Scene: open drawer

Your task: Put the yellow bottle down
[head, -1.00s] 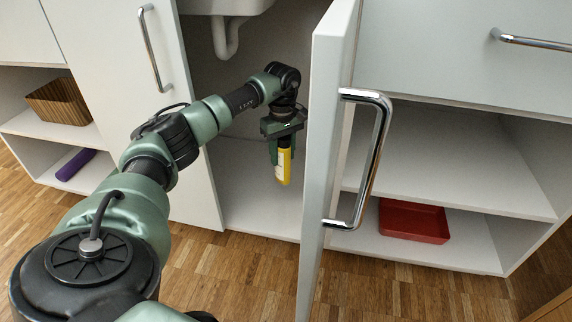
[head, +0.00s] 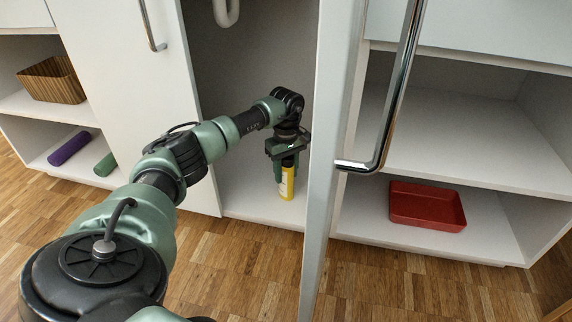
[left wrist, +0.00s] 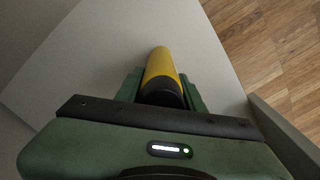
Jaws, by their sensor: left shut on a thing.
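The yellow bottle (head: 286,184) is upright at the floor of the open sink cabinet (head: 240,200), with a white label on its side. My left gripper (head: 286,166) points down from above and is shut on the bottle's upper part. In the left wrist view the yellow bottle (left wrist: 162,67) sits between the two green fingers (left wrist: 163,88), its dark top nearest the camera. The bottle's base looks at or very near the cabinet floor; I cannot tell whether it touches. My right gripper is not in view.
The open cabinet door (head: 322,160) with its metal handle (head: 392,100) stands just right of the gripper. A drain pipe (head: 226,12) hangs above. Shelves at right hold a red tray (head: 427,206); shelves at left hold a basket (head: 51,80), a purple roll (head: 69,148) and a green item (head: 105,164).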

